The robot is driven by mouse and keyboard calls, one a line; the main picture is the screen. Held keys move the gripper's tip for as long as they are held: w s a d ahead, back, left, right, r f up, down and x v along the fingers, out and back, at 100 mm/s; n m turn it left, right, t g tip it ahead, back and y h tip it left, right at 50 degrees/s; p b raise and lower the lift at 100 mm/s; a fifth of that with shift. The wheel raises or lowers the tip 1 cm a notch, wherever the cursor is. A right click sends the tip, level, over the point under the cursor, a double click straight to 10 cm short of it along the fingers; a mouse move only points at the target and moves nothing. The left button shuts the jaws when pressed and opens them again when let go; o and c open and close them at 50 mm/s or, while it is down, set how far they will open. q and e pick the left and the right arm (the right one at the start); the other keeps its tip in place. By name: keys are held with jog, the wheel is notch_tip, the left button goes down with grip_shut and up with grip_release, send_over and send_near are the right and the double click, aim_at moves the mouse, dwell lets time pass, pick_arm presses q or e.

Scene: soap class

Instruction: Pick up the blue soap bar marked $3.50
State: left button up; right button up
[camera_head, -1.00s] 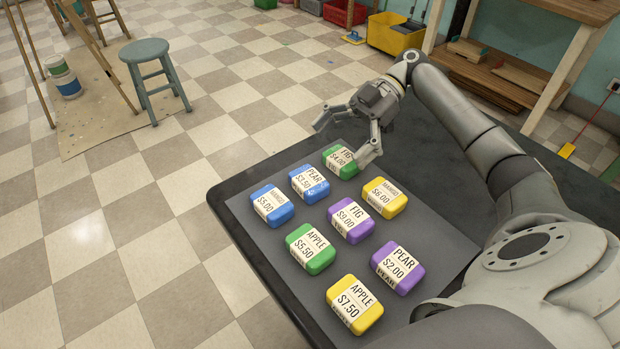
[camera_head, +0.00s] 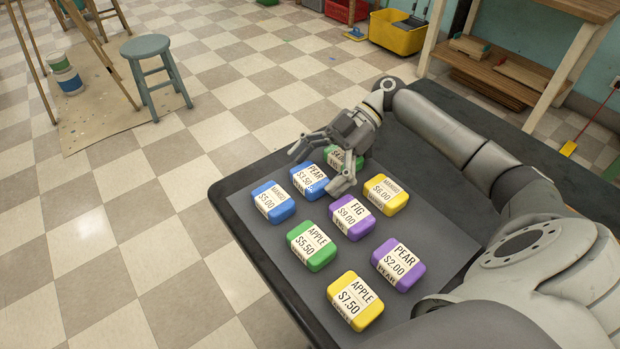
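The blue soap bar (camera_head: 310,182) with a white label reading PEAR $3.50 lies at the far left part of the dark mat. My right gripper (camera_head: 318,168) is open above it. One finger is over the far side of the bar and the other is to its right, near the purple FIG bar. I cannot tell whether either finger touches the bar. A second blue bar (camera_head: 273,202), marked MANGO $5.00, lies just left of it. My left gripper is not in view.
A green bar (camera_head: 334,158) is partly hidden behind the gripper. Close by lie a purple FIG $9.00 bar (camera_head: 351,217), a yellow MANGO $6.00 bar (camera_head: 386,195) and a green APPLE bar (camera_head: 312,246). A purple PEAR $2.00 bar (camera_head: 398,265) and a yellow APPLE bar (camera_head: 355,301) lie nearer.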

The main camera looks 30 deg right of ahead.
jog(key=c, duration=0.9)
